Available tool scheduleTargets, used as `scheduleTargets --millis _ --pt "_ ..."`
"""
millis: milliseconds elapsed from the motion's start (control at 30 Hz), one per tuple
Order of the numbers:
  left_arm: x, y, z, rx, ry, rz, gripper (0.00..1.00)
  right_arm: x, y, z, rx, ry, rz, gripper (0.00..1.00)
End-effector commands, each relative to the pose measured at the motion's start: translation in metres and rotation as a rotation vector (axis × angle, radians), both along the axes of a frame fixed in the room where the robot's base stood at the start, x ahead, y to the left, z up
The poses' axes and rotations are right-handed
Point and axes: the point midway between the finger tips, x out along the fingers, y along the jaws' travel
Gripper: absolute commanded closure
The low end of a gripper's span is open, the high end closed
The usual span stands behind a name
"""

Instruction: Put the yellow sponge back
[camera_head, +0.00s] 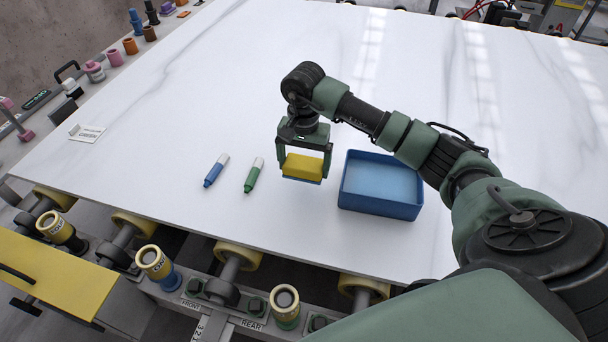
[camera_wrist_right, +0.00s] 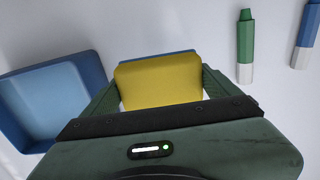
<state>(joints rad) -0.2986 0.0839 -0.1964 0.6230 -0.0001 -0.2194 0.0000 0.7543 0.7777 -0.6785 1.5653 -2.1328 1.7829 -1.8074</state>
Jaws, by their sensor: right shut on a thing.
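The yellow sponge (camera_head: 304,166) has a blue underside and is held between the fingers of my right gripper (camera_head: 303,165). It also shows in the right wrist view (camera_wrist_right: 158,82), with my right gripper (camera_wrist_right: 160,90) shut on its sides. The sponge is over the white slab, just left of the blue tray (camera_head: 380,208) in the head view. The tray is open and looks empty; in the right wrist view it (camera_wrist_right: 92,68) is at the left. I cannot tell how far the sponge is above the slab. My left gripper is not in view.
A green marker (camera_head: 253,176) and a blue marker (camera_head: 216,171) lie on the white slab (camera_head: 200,110) left of the sponge. A small label card (camera_head: 86,132) lies near the left edge. Rollers line the front edge. The slab behind the gripper is clear.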

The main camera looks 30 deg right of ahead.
Motion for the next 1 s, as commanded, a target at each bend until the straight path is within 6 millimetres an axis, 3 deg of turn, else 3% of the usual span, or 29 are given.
scheduleTargets --millis 233,500,867,900,1000 --pt "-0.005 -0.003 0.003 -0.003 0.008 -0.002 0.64 0.000 0.000 -0.019 0.001 0.001 -0.001 0.48" --pt "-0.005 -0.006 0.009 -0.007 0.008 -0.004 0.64 0.000 0.000 -0.054 0.001 0.001 -0.001 0.48" --pt "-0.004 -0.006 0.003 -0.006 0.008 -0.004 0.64 0.001 0.000 -0.058 -0.001 -0.002 0.000 0.48" --pt "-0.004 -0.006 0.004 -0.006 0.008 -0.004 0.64 0.001 0.000 -0.057 0.001 -0.002 0.000 0.02" --pt "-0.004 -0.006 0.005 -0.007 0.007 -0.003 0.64 0.001 0.000 -0.056 0.000 -0.001 0.000 0.00"
